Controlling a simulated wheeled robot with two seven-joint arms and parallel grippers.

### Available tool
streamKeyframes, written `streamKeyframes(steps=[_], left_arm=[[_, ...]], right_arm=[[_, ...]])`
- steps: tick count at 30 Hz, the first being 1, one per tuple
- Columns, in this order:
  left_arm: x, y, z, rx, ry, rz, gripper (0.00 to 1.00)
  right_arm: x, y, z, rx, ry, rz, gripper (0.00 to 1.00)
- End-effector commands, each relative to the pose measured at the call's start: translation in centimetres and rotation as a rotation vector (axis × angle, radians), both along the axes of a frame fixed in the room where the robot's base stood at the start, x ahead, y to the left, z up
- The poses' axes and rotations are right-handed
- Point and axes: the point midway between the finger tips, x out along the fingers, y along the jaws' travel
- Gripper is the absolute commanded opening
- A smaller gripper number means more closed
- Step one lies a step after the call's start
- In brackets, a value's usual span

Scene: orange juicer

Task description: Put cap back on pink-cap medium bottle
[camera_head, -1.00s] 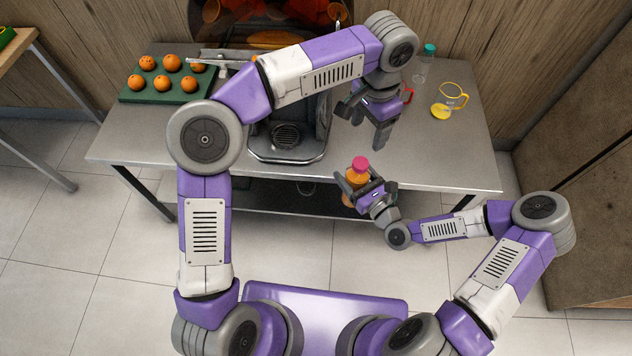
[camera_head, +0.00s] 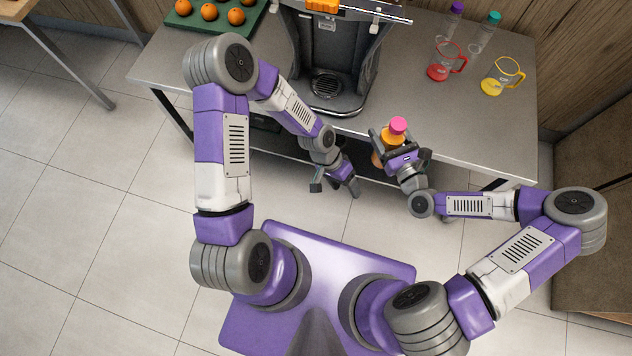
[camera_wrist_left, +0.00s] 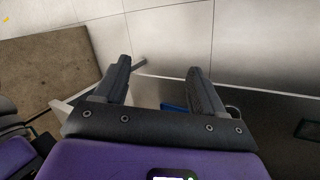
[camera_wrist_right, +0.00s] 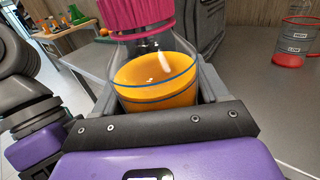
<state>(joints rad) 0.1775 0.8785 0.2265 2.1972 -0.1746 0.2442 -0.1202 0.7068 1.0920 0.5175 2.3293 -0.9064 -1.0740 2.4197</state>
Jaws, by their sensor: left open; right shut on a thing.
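The medium bottle (camera_wrist_right: 155,75) is clear with orange juice in it. Its pink cap (camera_head: 398,125) sits on top of the mouth; the ribbed cap (camera_wrist_right: 138,14) fills the top of the right wrist view. Whether it is fully tightened I cannot tell. My right gripper (camera_head: 400,150) is shut around the bottle's body and holds it roughly upright at the table's front edge. My left gripper (camera_head: 335,187) is open and empty, in front of the table, lower left of the bottle and apart from it. Its spread fingers (camera_wrist_left: 156,85) show nothing between them.
The juicer (camera_head: 330,60) stands on the metal table (camera_head: 440,135). A green tray (camera_head: 185,20) of oranges is at the back left. A red jug (camera_head: 438,73), a yellow jug (camera_head: 492,87), a purple-capped bottle (camera_head: 452,22) and a teal-capped bottle (camera_head: 483,35) stand at the right.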

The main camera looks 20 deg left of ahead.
Motion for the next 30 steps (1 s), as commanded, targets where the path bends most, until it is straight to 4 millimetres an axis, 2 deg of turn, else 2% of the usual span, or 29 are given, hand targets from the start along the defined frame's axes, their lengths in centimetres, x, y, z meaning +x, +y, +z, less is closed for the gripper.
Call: streamKeyframes(steps=[1,6,12,18,26,30], left_arm=[[-1.2,0.7,-1.2,0.011,0.018,0.073,0.7],[-3.9,3.1,-4.0,0.067,0.033,0.307,0.7],[-5.9,5.6,-5.5,0.131,0.031,0.478,0.7],[-6.5,6.5,-5.9,0.155,0.025,0.531,0.7],[-6.5,6.5,-5.9,0.155,0.024,0.531,0.7],[-6.5,6.5,-5.9,0.155,0.023,0.53,0.7]], right_arm=[[0.0,0.0,0.1,0.002,-0.004,0.001,0.0],[0.0,0.0,0.1,0.002,-0.004,0.001,0.0],[0.0,0.0,0.2,0.002,-0.004,0.0,0.0],[0.0,0.0,0.1,0.002,-0.004,0.001,0.0],[0.0,0.1,0.3,0.004,-0.007,0.0,0.0],[0.5,-1.0,0.6,0.002,-0.006,-0.061,0.0]])
